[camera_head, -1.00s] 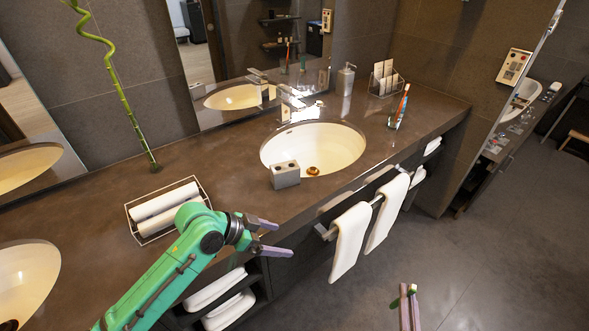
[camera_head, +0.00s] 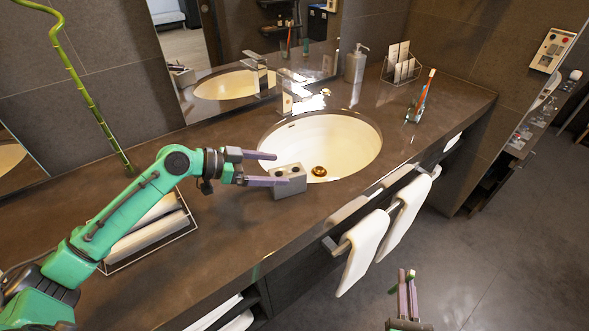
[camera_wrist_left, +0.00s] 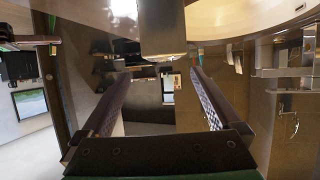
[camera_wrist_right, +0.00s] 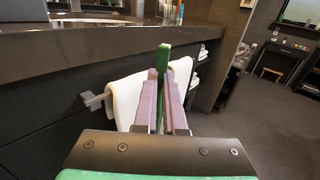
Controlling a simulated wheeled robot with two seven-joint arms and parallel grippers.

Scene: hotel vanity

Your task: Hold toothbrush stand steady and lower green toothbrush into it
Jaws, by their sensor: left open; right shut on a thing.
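The toothbrush stand (camera_head: 290,184), a small grey block with two holes on top, stands on the counter at the sink's front left edge. It also shows at the top of the left wrist view (camera_wrist_left: 162,25), ahead of the fingers. My left gripper (camera_head: 279,169) is open, its fingertips at the stand's left side; I cannot tell whether they touch it. My right gripper (camera_head: 407,274) is shut on the green toothbrush, low in front of the counter and well away from the stand.
The sink (camera_head: 345,148) lies right of the stand. A rack of rolled towels (camera_head: 150,232) sits under my left arm. White towels (camera_head: 362,248) hang on a rail at the counter's front. An orange toothbrush (camera_head: 426,92) stands in a holder at right. Open floor lies right of the counter.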

